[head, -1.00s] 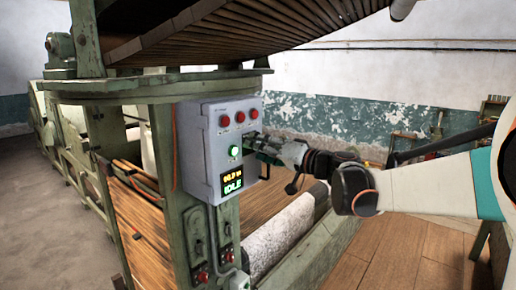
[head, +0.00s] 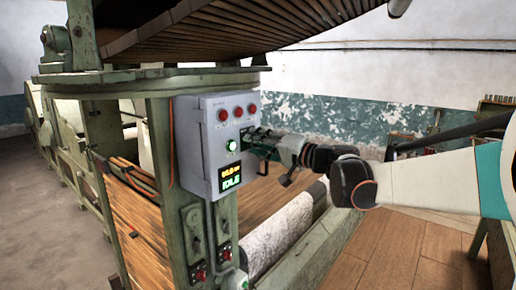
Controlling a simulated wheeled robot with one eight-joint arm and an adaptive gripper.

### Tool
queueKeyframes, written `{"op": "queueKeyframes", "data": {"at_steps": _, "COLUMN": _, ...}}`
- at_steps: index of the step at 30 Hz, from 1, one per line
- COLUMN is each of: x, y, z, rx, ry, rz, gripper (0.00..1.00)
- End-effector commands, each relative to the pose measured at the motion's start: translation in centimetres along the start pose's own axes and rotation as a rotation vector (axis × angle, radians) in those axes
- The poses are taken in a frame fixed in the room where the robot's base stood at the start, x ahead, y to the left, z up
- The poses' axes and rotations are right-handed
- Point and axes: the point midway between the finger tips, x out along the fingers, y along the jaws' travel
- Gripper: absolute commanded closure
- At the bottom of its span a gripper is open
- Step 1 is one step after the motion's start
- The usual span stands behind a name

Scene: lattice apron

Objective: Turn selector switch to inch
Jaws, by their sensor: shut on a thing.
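The grey control box (head: 204,150) is fixed to the green machine post. Its front face carries a row of red buttons (head: 238,111), a lit green-white button (head: 232,145) and a small display (head: 230,178) with yellow and green text, too blurred to read surely. My gripper (head: 253,138) is at the right part of this face, beside the lit button, reaching in from the right. It is shut on the selector switch, which the fingers hide. The switch's position and any inch marking cannot be made out.
A slatted wooden apron (head: 240,22) slopes overhead, close above the box. Below are a pale roller (head: 285,235) and a green machine rail (head: 318,255). Lower switches (head: 195,240) sit on the post. Wooden floor (head: 385,255) lies open at the right.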

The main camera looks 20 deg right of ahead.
Motion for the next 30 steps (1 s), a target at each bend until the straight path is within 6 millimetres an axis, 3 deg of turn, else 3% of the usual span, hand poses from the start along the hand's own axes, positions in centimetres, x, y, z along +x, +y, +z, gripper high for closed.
{"op": "queueKeyframes", "data": {"at_steps": 30, "x": -0.03, "y": 0.23, "z": 0.14, "rx": 0.952, "ry": -0.001, "rz": 0.002, "gripper": 0.91}}
